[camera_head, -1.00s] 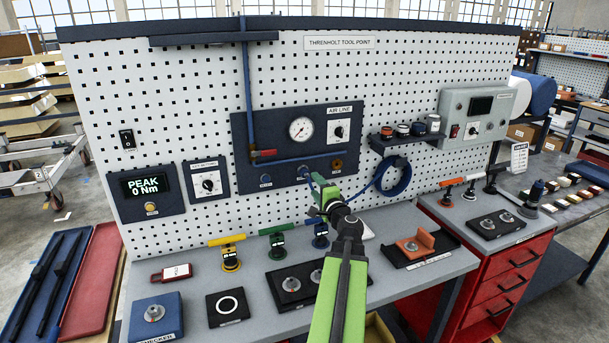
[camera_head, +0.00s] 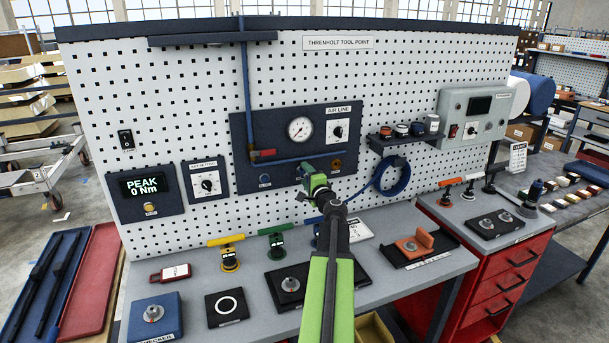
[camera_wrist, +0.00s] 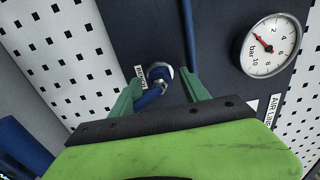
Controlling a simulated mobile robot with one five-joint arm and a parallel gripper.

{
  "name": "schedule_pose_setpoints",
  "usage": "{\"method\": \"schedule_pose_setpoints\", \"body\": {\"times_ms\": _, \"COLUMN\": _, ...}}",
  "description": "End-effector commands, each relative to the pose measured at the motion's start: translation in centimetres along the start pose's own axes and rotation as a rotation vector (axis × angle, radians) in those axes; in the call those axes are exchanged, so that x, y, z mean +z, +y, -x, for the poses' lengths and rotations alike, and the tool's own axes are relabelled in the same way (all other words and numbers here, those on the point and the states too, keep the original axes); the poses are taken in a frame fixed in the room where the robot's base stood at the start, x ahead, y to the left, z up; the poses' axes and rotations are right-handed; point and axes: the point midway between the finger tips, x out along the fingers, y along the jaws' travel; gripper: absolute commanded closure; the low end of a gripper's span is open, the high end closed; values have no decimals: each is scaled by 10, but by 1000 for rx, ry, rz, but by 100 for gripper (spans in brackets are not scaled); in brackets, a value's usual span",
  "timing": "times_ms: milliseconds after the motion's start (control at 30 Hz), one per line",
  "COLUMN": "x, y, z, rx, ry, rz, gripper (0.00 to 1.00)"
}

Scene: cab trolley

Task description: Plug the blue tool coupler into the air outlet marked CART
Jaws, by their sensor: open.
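The blue tool coupler (camera_wrist: 150,98) lies between my gripper's fingers in the wrist view, its far end at the silver-ringed air outlet (camera_wrist: 159,72). Whether it is seated there I cannot tell. The small label (camera_wrist: 139,76) beside this outlet is too small to read surely. My gripper (camera_wrist: 163,88) is open, with a green finger on each side of the coupler. In the head view my gripper (camera_head: 306,180) is at the middle of the air panel (camera_head: 240,135) and hides that outlet. A blue-ringed outlet (camera_head: 265,180) is to its left, a brass one (camera_head: 337,165) to its right.
A gauge (camera_head: 300,129) and a blue pipe (camera_head: 290,160) are above the outlets. A coiled blue hose (camera_head: 392,175) hangs at right below a small shelf (camera_head: 405,141). Yellow (camera_head: 229,255) and green (camera_head: 277,243) tools stand on the bench below.

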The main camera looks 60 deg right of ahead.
Motion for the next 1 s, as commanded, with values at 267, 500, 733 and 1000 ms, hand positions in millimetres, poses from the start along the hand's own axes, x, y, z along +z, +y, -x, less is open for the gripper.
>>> {"method": "schedule_pose_setpoints", "body": {"times_ms": 267, "x": 0, "y": 0, "z": 0, "rx": 0, "ry": -1, "rz": 0, "gripper": 46}}
{"method": "schedule_pose_setpoints", "body": {"times_ms": 500, "x": 1, "y": 0, "z": 0, "rx": 0, "ry": -1, "rz": 0, "gripper": 46}}
{"method": "schedule_pose_setpoints", "body": {"times_ms": 733, "x": 1, "y": 0, "z": 0, "rx": 0, "ry": -2, "rz": 0, "gripper": 54}}
{"method": "schedule_pose_setpoints", "body": {"times_ms": 1000, "x": 2, "y": 0, "z": 0, "rx": 0, "ry": -2, "rz": 0, "gripper": 90}}
